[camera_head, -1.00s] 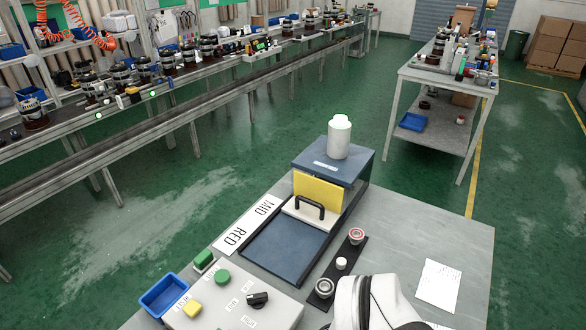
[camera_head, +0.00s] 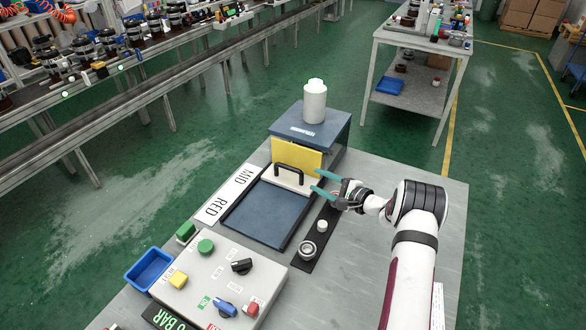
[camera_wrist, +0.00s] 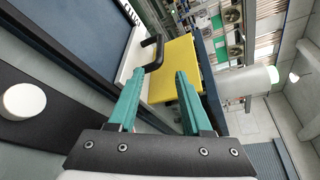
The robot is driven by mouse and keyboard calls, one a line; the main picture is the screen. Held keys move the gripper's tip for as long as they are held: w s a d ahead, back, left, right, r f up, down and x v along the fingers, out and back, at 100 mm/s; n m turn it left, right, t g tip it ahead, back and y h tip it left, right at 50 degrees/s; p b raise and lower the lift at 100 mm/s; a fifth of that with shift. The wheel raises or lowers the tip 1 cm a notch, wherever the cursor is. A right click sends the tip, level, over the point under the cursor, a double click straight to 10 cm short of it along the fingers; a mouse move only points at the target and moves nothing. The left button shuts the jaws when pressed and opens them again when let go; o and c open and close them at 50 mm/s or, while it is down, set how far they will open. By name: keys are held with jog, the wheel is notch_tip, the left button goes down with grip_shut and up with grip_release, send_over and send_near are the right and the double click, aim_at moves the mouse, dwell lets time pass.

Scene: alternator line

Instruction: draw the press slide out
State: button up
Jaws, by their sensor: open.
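The press (camera_head: 312,130) is a dark blue-grey block with a white cylinder (camera_head: 314,101) on top and a yellow plate (camera_head: 297,155) at its front. The slide's light front block (camera_head: 288,178) carries a black handle (camera_head: 289,170) and sits against the yellow plate, at the far end of the dark slide bed (camera_head: 262,212). My gripper (camera_head: 315,180) is open, its green fingers pointing left toward the handle from the right side. In the wrist view the handle (camera_wrist: 153,52) shows ahead and left of the fingers (camera_wrist: 157,85), with nothing between them.
A black strip with round parts (camera_head: 308,249) lies right of the bed. A control box (camera_head: 218,285) with knobs and buttons and a blue bin (camera_head: 149,268) stand at the front left. A white label strip (camera_head: 228,194) lies left of the bed. The bench's right side is partly clear.

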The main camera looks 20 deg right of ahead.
aim_at(299, 171)
jog(key=x, duration=1)
jog(key=shift+w+a, duration=0.3)
grip_shut()
jog(key=shift+d, duration=0.1)
